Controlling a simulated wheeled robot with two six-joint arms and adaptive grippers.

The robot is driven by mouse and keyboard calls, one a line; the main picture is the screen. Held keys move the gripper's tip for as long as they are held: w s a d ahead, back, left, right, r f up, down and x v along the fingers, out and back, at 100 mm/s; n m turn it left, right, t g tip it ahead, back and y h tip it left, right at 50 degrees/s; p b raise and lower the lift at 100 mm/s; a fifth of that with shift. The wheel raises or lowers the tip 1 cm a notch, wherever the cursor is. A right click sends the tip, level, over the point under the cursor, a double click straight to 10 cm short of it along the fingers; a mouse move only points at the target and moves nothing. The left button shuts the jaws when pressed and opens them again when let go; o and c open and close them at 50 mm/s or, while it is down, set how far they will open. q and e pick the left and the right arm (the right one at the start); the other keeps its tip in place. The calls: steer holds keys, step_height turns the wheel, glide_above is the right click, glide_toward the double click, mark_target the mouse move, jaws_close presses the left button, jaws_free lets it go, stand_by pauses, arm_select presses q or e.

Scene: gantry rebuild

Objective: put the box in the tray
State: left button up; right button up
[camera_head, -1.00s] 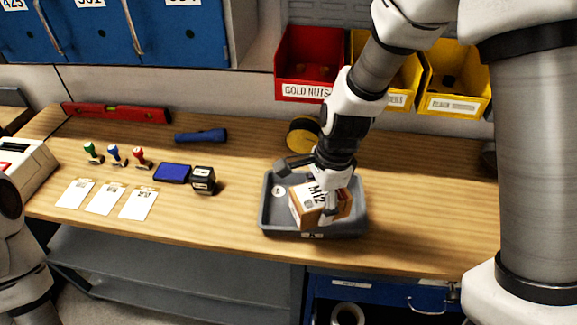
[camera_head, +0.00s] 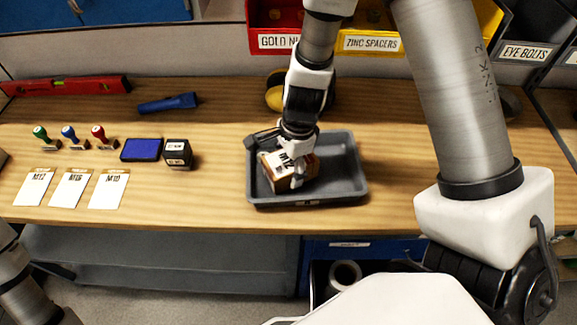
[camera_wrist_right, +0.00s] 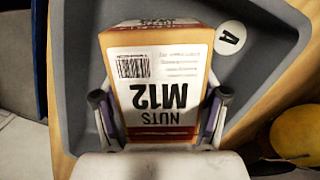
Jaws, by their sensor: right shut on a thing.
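The box (camera_head: 285,170) is a small brown carton with a white label reading M12. My right gripper (camera_head: 283,160) is shut on it, with one finger on each side in the right wrist view (camera_wrist_right: 160,97). There the box (camera_wrist_right: 158,85) label reads NUTS M12. The grey tray (camera_head: 345,190) lies on the bench, and the box is within its outline, left of its middle. Whether the box touches the tray floor is hard to tell. The tray (camera_wrist_right: 75,60) shows a round A sticker in the wrist view. My left gripper is out of view.
A black stamp block (camera_head: 177,154), blue ink pad (camera_head: 141,150), several hand stamps and white cards lie left of the tray. A blue flashlight (camera_head: 167,103) lies behind them. A yellow round object (camera_head: 274,97) is behind my right arm. Bench right of the tray is clear.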

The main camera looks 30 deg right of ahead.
steer(key=shift+s+r, duration=0.15)
steer(key=shift+s, duration=0.05)
steer(key=o, duration=1.4)
steer(key=shift+f, duration=0.3)
steer(key=o, duration=0.3)
steer(key=shift+w, duration=0.25)
steer(key=shift+o, duration=0.2)
steer(key=shift+s, duration=0.1)
